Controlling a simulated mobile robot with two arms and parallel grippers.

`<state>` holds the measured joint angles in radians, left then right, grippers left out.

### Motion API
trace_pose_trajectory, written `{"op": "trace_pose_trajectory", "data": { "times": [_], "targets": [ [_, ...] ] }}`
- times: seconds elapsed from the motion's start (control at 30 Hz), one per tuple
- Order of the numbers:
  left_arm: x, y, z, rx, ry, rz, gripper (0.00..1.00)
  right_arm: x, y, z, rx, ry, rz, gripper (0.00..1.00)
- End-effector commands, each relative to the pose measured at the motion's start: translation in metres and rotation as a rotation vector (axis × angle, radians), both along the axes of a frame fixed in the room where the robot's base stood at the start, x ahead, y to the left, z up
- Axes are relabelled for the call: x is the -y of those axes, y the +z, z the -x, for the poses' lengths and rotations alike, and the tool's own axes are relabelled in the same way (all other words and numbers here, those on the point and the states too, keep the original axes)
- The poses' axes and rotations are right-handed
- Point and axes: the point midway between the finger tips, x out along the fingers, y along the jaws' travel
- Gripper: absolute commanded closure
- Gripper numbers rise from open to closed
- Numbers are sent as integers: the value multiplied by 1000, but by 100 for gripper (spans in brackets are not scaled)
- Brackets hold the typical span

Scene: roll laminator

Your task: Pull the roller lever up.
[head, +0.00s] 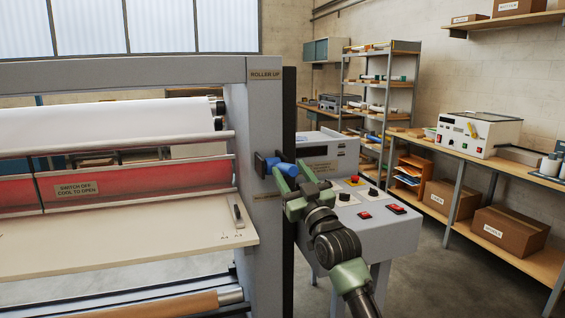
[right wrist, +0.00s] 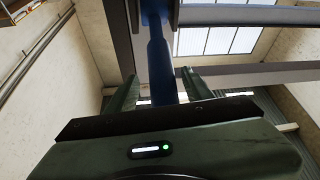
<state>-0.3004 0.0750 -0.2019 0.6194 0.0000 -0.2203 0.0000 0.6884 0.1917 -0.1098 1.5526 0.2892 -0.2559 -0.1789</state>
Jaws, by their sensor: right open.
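The blue roller lever (head: 287,169) sticks out from a dark mount on the laminator's right end post (head: 247,130). It is low on the post, well below the "ROLLER UP" label (head: 265,75). My right gripper (head: 293,175) is at the lever, its green fingers open. In the right wrist view the blue lever (right wrist: 160,62) runs between the two spread fingers of my right gripper (right wrist: 159,86). I cannot tell whether either finger touches it. My left gripper is not in view.
A grey control console (head: 375,235) with red switches and black knobs stands just right of and behind my right gripper. A workbench (head: 500,168) with boxes is farther right, beyond open floor.

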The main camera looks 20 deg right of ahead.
Motion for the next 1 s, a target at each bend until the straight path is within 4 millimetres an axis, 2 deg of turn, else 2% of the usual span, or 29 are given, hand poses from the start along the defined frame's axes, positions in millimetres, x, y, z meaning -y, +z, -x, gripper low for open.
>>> {"op": "trace_pose_trajectory", "data": {
  "times": [0.1,0.23,0.6,0.67,0.8,1.0],
  "targets": [
    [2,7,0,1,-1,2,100,-3,10,-18,-1,1,0,49],
    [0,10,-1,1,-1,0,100,-5,13,-31,-2,1,1,49],
    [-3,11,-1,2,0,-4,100,-6,14,-37,-1,1,0,49],
    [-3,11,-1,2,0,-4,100,-6,14,-37,-1,1,0,62],
    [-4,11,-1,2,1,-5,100,-6,14,-37,-1,1,0,100],
    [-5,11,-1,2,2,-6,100,-6,14,-37,-2,1,0,100]
  ]
}}
